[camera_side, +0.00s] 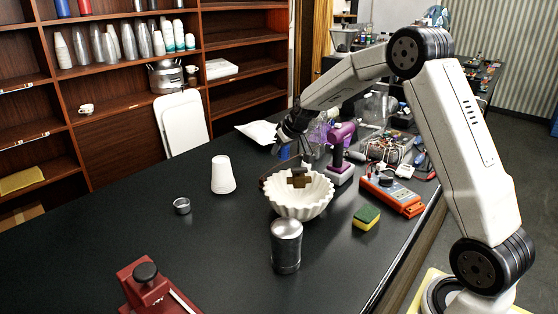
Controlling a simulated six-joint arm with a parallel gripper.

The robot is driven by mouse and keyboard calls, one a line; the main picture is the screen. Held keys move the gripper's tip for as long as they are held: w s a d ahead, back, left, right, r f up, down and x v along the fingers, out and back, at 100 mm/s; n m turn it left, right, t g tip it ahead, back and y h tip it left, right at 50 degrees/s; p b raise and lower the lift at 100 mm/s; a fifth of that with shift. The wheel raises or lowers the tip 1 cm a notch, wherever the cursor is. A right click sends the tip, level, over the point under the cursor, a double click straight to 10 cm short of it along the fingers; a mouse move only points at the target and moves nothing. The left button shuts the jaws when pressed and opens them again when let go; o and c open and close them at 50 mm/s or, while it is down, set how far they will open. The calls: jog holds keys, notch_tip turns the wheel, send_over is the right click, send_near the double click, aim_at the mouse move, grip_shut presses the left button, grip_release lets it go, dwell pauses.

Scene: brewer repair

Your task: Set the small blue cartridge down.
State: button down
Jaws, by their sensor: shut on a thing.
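Whether the held thing touches the bowl cannot be told.
A silver canister (286,247) stands in front of the bowl. A white cup (222,175) and a small metal tin (181,206) are left. A yellow-green sponge (366,217), an orange meter (391,194) and a purple tool (341,150) are right. The counter's front left has free room.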

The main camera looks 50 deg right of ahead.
jog(key=s+a+n+y, duration=0.15)
jog(key=s+a, duration=0.35)
jog(key=a, duration=0.7)
jog(key=s+a+n+y, duration=0.1)
jog(key=s+a+n, duration=0.2)
jog(key=s+a, duration=0.55)
send_near(211, 224)
jog(key=shift+w+a+f, duration=0.15)
jog(key=shift+w+a, duration=0.05)
jog(key=shift+w, duration=0.35)
jog(key=shift+w+a+f, duration=0.15)
jog(key=shift+w+a, duration=0.05)
jog(key=shift+w, duration=0.4)
jog(key=shift+w+f, duration=0.3)
jog(key=shift+w+f, duration=0.2)
jog(key=shift+f, duration=1.65)
jog(key=shift+f, duration=0.15)
